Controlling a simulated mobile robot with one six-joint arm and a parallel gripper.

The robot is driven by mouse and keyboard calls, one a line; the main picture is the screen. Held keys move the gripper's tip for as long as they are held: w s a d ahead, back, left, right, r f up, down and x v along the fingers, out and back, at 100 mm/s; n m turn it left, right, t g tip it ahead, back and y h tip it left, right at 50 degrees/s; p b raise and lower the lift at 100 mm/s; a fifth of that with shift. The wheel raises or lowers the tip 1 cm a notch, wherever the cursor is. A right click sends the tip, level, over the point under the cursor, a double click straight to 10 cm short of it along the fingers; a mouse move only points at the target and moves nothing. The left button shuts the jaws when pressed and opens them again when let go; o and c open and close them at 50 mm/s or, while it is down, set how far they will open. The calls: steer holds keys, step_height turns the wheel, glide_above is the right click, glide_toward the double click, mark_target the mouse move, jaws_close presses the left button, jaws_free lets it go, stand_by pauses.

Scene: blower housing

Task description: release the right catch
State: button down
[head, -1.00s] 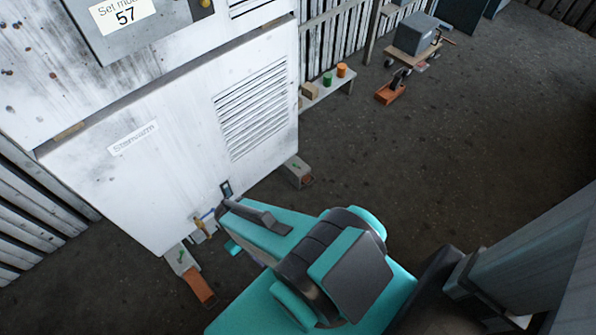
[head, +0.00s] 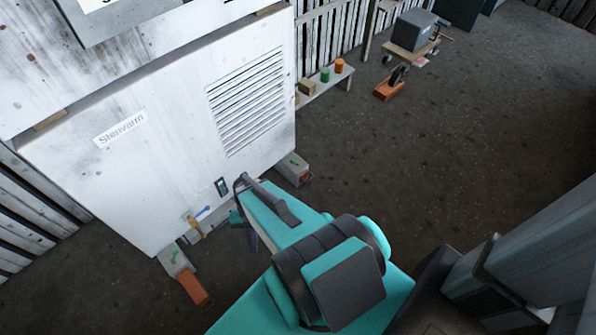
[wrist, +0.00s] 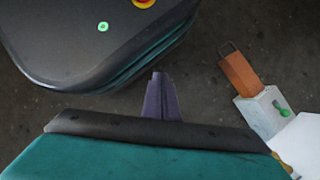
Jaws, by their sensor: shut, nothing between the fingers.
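The white panel (head: 110,170) of the blower housing stands at left in the head view. Near its lower edge is a dark catch plate with a pale centre (head: 222,187), on the right. Further left is a yellow catch (head: 193,222) with a blue lever (head: 204,211). My gripper (head: 252,241) is mostly hidden behind my teal arm, low and to the right of both catches. In the wrist view my purple fingers (wrist: 160,97) are together and empty, over dark floor. A bit of yellow (wrist: 285,165) shows at that view's right edge; the right catch is not identifiable there.
A low bench (head: 325,86) and cart (head: 410,50) stand behind. Open floor lies to the right.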

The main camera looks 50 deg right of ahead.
steer(key=w+d+f+m+t+y+b, duration=0.2)
steer(key=w+d+f+m+t+b, duration=0.3)
steer(key=d+m, duration=0.4)
steer(key=w+d+f+m+t+y+b, duration=0.2)
steer(key=w+d+f+m+y+b, duration=0.15)
steer(key=w+d+m+b, duration=0.4)
steer(key=s+d+m+t+b, duration=0.2)
steer(key=d+m, duration=0.3)
steer(key=d, duration=0.5)
steer(key=s+d+f+m+t+h+b, duration=0.1)
steer(key=d+m, duration=0.4)
steer(key=d, duration=0.5)
steer(key=s+d+m+t+h+b, duration=0.1)
steer(key=s+d+m+t+b, duration=0.2)
steer(key=d, duration=0.7)
steer(key=m+t+b, duration=0.1)
steer(key=m+t, duration=0.1)
steer(key=shift+d+f+m+t+b, duration=0.15)
steer(key=shift+d+m+t+b, duration=0.1)
steer(key=shift+m+t+b, duration=0.1)
steer(key=shift+w+a, duration=0.1)
steer(key=shift+w+a+f+b, duration=0.5)
steer(key=shift+w+b, duration=0.4)
steer(key=shift+w, duration=0.9)
steer(key=shift+w+a+f+b, duration=0.5)
steer(key=shift+w+b, duration=0.4)
steer(key=shift+w, duration=0.85)
steer(key=shift+w+a+f+b, duration=0.45)
steer(key=shift+w+b, duration=0.45)
steer(key=shift+w, duration=0.9)
